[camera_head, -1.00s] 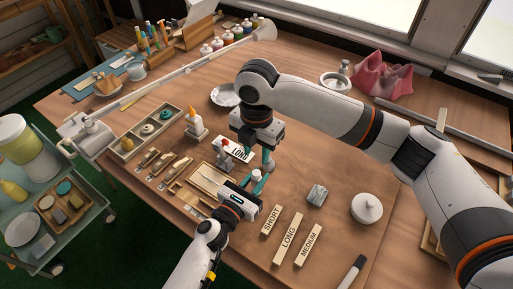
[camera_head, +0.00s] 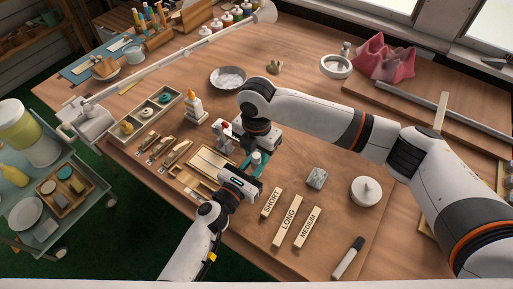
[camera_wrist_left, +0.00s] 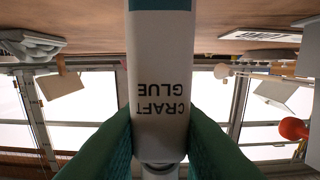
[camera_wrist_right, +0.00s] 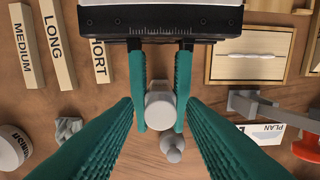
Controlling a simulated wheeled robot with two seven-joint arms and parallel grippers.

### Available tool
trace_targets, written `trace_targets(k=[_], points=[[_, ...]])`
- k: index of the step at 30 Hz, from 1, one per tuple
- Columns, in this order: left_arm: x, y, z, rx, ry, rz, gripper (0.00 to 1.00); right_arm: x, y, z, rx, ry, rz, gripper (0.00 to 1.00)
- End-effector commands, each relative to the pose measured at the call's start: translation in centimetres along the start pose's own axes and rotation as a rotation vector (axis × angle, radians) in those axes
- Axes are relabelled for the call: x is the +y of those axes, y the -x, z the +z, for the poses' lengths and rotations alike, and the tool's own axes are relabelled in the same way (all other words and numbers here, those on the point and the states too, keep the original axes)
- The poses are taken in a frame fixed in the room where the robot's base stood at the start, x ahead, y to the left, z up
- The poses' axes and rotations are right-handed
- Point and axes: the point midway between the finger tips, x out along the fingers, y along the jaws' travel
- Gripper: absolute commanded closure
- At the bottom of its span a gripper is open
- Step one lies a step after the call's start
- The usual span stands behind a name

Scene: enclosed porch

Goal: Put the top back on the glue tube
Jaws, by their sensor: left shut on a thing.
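My left gripper (camera_head: 254,168) is shut on the glue tube, whose white body (camera_wrist_left: 162,75) reads "CRAFT GLUE" in the left wrist view. The right arm hides part of the table in the head view.
Label blocks (camera_head: 290,222) and a grey stone (camera_head: 316,178) lie to the right, near a white lidded jar (camera_head: 366,190) and a marker (camera_head: 348,258). A red-knobbed clamp (camera_head: 226,129) is close by.

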Motion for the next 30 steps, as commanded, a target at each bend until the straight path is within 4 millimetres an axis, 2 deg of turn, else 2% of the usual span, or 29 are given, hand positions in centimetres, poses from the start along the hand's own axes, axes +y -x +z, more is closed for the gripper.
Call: trace_targets(k=[2,9,14,17,20,30], points=[[0.0,0.0,0.01,0.0,0.0,0.0,1.0,-0.01,0.01,0.01,0.0,0.0,0.0,0.63],[0.0,0.0,0.01,0.0,0.0,0.0,1.0,-0.01,0.03,0.02,0.0,0.0,0.0,1.0],[-0.01,0.0,0.01,0.0,0.0,0.0,1.0,-0.01,0.03,0.02,-0.001,-0.004,0.0,1.0],[-0.01,0.0,0.01,0.0,0.0,0.0,1.0,-0.01,-0.02,0.08,-0.002,-0.067,0.0,1.0],[-0.02,0.0,0.01,0.0,0.0,0.0,1.0,-0.02,-0.04,0.11,-0.004,-0.232,0.0,1.0],[-0.02,0.0,0.01,0.0,0.0,0.0,1.0,-0.04,-0.12,0.19,-0.005,-1.044,0.003,1.0]])
